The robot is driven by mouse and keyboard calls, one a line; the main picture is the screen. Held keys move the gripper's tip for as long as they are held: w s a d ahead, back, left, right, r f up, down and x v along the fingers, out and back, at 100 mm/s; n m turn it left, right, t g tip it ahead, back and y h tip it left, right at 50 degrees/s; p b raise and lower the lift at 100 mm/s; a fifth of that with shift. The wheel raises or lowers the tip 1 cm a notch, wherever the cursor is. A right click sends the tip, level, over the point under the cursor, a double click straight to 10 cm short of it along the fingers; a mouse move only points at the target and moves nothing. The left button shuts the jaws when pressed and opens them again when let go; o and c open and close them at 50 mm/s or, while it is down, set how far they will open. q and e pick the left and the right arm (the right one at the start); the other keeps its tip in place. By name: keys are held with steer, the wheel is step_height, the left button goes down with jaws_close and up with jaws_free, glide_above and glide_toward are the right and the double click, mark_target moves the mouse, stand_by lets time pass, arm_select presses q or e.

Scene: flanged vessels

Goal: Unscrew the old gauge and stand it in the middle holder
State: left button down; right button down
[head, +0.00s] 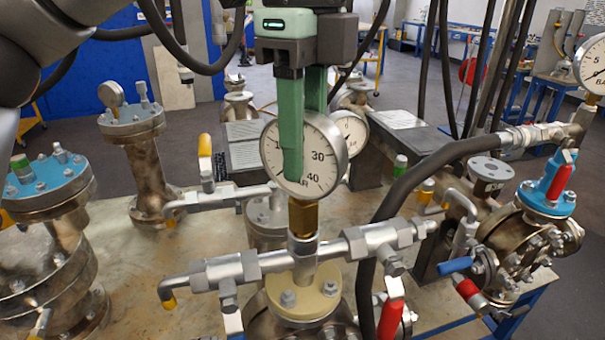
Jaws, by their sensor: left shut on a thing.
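The old gauge (272,152), a round white dial marked 30 and 40, is upright at the centre of the head view. Below it a brass fitting (303,217) meets the steel cross pipe over the cream flange (318,300). I cannot tell how far the thread is engaged. My left gripper (302,170) comes down from above, its green fingers shut on the gauge; the front finger covers part of the dial. A second white-dial gauge (352,132) stands just behind, partly hidden. I cannot make out the middle holder clearly. My right gripper is not in view.
A black hose (405,175) curves close by on the right. Blue-topped vessels stand left (48,180) and right (545,198). The bench (150,270) has bare patches at left.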

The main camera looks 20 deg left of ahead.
arm_select(q)
steer(key=shift+n, duration=0.8)
steer(key=shift+c, duration=2.4)
jaws_free()
step_height(320, 180, up, 13)
steer(key=p, duration=0.5)
steer(key=shift+f+p, duration=0.2)
steer(key=shift+p, duration=0.1)
steer(key=shift+c, duration=0.4)
